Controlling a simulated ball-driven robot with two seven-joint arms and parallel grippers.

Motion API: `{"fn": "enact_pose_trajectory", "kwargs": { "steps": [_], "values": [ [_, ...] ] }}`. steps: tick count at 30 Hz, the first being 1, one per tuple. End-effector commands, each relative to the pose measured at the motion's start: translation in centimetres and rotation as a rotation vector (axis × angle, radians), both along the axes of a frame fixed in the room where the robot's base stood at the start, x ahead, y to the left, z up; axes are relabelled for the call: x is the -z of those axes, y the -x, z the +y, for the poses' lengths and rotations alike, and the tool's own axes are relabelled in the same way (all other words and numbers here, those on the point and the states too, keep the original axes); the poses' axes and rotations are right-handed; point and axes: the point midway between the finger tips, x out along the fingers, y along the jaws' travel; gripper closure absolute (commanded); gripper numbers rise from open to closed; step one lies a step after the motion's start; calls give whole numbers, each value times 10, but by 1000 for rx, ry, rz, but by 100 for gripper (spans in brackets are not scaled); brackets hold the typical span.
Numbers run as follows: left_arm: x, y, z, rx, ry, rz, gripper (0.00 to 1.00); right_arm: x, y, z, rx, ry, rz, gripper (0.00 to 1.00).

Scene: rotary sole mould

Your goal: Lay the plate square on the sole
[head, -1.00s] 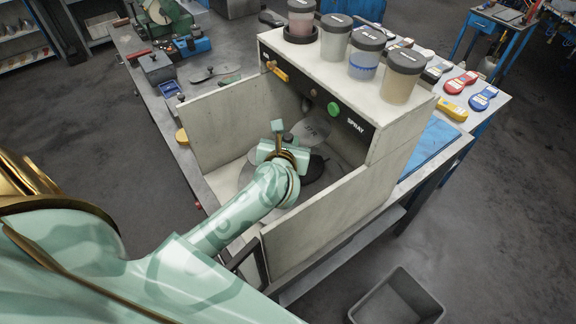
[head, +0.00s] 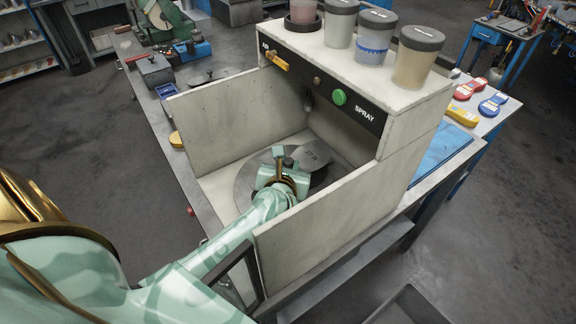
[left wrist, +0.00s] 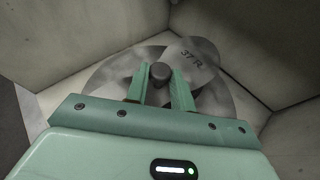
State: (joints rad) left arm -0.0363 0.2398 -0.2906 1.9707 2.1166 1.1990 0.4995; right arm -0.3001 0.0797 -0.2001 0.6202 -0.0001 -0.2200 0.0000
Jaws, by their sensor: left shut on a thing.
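My left gripper (head: 282,168) is inside the spray booth, shut on a dark round knob (left wrist: 160,73). The knob belongs to the grey metal plate marked 37R (head: 316,155). In the left wrist view, the plate (left wrist: 192,60) reaches out beyond the fingers, over a round grey turntable (left wrist: 108,82). The turntable also shows in the head view (head: 246,186). A dark shape, likely the sole (head: 319,179), shows beside the gripper, partly under the plate. The plate and gripper hide most of it. I cannot tell whether plate and sole touch. My right gripper is out of view.
Booth walls stand close on the left (head: 220,118) and near right (head: 320,235). The back panel carries a green button (head: 340,97) and an orange lever (head: 276,61). Several lidded jars, one at the right (head: 416,62), stand on top. A grey bin (head: 408,308) is on the floor.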

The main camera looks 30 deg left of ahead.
Motion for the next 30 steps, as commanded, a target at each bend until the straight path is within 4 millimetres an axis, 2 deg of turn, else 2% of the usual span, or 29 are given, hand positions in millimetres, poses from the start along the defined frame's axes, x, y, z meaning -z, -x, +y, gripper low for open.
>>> {"fn": "enact_pose_trajectory", "kwargs": {
  "steps": [9, 15, 30],
  "values": [
    [34, 0, 0, 0, -1, 3, 100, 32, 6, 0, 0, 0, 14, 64],
    [50, 0, 0, 0, 0, 1, 100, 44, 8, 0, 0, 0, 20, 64],
    [54, 0, 0, 0, 0, 0, 100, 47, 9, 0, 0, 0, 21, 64]
  ]
}}
